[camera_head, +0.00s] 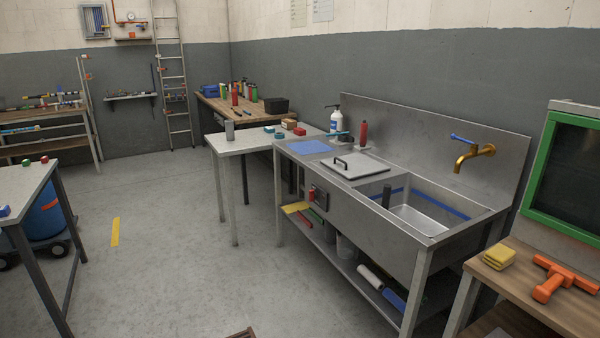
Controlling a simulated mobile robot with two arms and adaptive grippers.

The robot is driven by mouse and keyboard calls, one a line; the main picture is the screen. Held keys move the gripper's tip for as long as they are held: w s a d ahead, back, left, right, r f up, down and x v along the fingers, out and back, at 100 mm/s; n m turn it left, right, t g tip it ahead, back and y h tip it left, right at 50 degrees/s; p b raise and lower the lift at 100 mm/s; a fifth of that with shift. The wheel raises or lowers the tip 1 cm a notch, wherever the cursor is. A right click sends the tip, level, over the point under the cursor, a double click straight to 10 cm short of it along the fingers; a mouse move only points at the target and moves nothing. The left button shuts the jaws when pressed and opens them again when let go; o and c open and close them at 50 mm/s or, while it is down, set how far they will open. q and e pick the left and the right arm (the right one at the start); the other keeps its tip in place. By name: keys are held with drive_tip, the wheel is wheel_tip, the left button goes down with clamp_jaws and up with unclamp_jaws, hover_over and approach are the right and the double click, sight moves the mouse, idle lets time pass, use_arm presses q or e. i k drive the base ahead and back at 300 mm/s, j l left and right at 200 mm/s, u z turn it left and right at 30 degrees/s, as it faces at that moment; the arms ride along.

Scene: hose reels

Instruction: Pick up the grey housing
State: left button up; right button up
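No thing in view is plainly the grey housing. A small upright grey cylinder (229,130) stands at the front left of the light-topped table (250,141); I cannot tell whether it is the housing. A dark grey box-like part (320,194) shows on the front of the steel sink unit, too small to make out. Neither of my grippers is in view.
A steel sink unit (365,208) with a brass tap (472,156) stands along the wall. A wooden bench (213,104) with bottles is behind. At right, a wooden table (570,310) holds an orange tool (560,275). Grey floor (170,240) is open at left centre.

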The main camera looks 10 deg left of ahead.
sight(229, 124)
drive_tip(key=i+j+u, duration=0.4)
drive_tip(key=i, duration=0.15)
drive_tip(key=i+j+u, duration=0.35)
drive_tip(key=i, duration=0.25)
drive_tip(key=i+u, duration=0.4)
drive_tip(key=i, duration=5.7)
drive_tip(key=i+j+z, duration=0.2)
drive_tip(key=i+z, duration=0.3)
drive_tip(key=i, duration=0.25)
drive_tip(key=i+j+z, duration=0.45)
drive_tip(key=i, duration=0.25)
drive_tip(key=i+j+z, duration=0.5)
drive_tip(key=j, duration=0.25)
drive_tip(key=i, duration=0.1)
